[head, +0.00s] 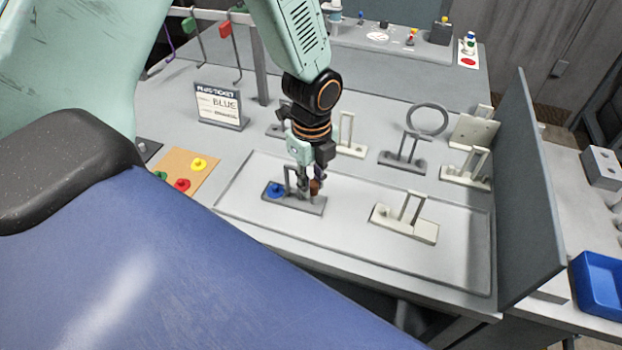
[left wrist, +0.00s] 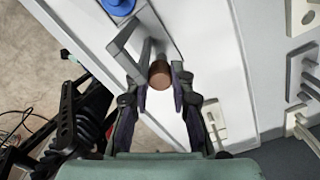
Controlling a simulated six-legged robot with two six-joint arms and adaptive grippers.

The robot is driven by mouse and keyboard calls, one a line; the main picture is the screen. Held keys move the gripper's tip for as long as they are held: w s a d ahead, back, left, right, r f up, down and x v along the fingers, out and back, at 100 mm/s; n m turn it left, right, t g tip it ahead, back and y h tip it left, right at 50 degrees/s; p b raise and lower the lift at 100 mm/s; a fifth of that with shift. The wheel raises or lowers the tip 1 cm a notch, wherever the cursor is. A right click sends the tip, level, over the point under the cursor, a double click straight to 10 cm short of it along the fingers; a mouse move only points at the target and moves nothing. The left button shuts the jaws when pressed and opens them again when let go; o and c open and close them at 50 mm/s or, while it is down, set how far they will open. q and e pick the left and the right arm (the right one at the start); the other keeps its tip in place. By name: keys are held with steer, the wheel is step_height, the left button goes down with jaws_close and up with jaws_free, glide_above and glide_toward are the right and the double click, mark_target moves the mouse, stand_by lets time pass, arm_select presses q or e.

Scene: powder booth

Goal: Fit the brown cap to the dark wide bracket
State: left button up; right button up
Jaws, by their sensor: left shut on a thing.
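The dark wide bracket (head: 312,207) lies in the shallow light tray, with an upright loop on it. A blue cap (head: 274,190) sits on its left end; blue also shows at the top of the left wrist view (left wrist: 120,5). My left gripper (head: 309,186) is shut on the brown cap (head: 316,187), over the bracket's right part. In the left wrist view the brown cap (left wrist: 160,75) is between the fingertips, beside the bracket's upright (left wrist: 128,50). The cap's lower end is hidden, so I cannot tell whether it touches the bracket. My right gripper is not in view.
A pale bracket (head: 415,226) lies to the right in the tray (head: 350,250). A grey panel (head: 525,190) stands at the tray's right. An orange-brown board (head: 190,172) with coloured caps lies left.

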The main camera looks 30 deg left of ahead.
arm_select(q)
steer(key=shift+w+d+f, duration=0.15)
steer(key=shift+d+f, duration=0.15)
steer(key=shift+f, duration=0.15)
steer(key=shift+d+r, duration=0.15)
steer(key=shift+r, duration=0.05)
steer(key=shift+s+a, duration=0.25)
steer(key=shift+a, duration=0.3)
steer(key=shift+w+d+f, duration=0.1)
steer(key=shift+w+d, duration=0.2)
steer(key=shift+d, duration=0.2)
steer(key=shift+s+a, duration=0.2)
steer(key=shift+a, duration=0.15)
steer(key=shift+w+d+f, duration=0.1)
steer(key=shift+w+d, duration=0.1)
steer(key=shift+d, duration=0.05)
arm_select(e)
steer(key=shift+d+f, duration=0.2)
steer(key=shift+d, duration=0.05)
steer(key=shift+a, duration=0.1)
arm_select(q)
steer(key=shift+s+a, duration=0.15)
steer(key=shift+a, duration=0.1)
steer(key=shift+p, duration=0.3)
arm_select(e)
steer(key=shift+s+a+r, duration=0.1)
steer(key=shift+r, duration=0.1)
